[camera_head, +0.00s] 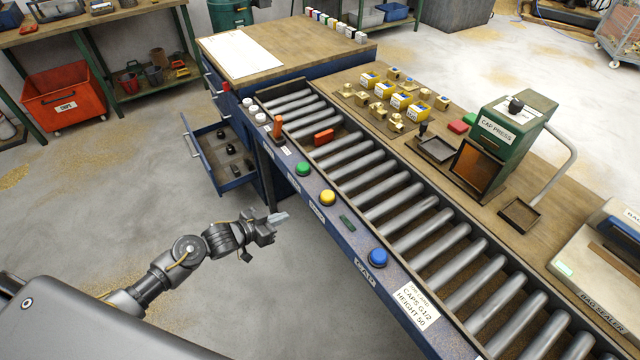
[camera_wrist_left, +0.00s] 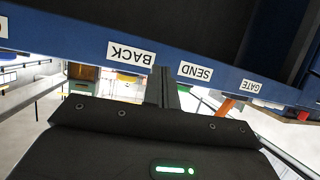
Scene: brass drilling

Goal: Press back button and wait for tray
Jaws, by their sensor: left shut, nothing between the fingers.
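A row of buttons sits on the blue conveyor rail: green (camera_head: 303,168), yellow (camera_head: 327,197) and blue (camera_head: 378,257). Upside down in the left wrist view are the labels BACK (camera_wrist_left: 131,54), SEND (camera_wrist_left: 195,71) and GATE (camera_wrist_left: 251,86). By their order, BACK seems to belong to the yellow button; its label is too small to read in the head view. My left gripper (camera_head: 282,217) is shut and empty, left of the rail and apart from the buttons. Its fingers (camera_wrist_left: 163,88) point at the rail between BACK and SEND. No tray shows on the rollers (camera_head: 400,205).
An orange block (camera_head: 323,137) lies at the far rollers, near an orange lever (camera_head: 277,127). Brass parts (camera_head: 383,90), yellow boxes and a green cap press (camera_head: 500,135) stand beyond the conveyor. An open blue drawer (camera_head: 222,155) juts out at the left. The floor around my left arm is clear.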

